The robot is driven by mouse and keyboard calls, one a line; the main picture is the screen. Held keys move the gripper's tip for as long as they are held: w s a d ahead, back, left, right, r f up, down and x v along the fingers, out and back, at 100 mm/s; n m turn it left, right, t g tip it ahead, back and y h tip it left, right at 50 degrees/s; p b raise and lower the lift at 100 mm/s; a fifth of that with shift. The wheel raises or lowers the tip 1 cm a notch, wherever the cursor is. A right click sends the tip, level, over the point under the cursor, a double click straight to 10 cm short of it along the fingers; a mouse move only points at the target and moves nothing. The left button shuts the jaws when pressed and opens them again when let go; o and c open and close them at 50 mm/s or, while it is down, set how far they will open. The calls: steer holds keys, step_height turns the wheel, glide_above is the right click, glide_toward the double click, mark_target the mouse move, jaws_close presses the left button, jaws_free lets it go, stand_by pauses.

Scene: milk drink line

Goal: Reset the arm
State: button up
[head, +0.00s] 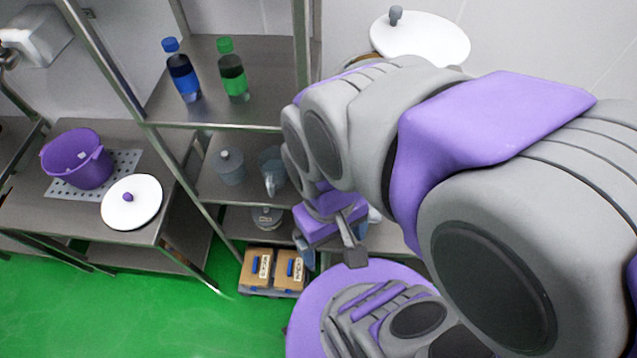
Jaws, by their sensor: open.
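My arm in grey and purple fills the right half of the head view and bends down towards the middle. My gripper (330,248) hangs below the wrist and points downward. Its fingers are spread apart, and I see nothing between them. It is in front of the metal shelf rack, above the purple round part of my base. Part of the gripper is hidden behind its own purple housing.
A metal rack holds a blue bottle (183,72), a green bottle (232,72) and grey jugs (231,166). Boxes (256,268) sit at its foot. On the left table are a purple pot (76,160) and white lid (132,203). Green floor (120,315) is clear at lower left.

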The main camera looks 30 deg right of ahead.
steer(key=shift+w+d+f, duration=0.1)
step_height(320, 180, down, 20)
steer(key=b, duration=2)
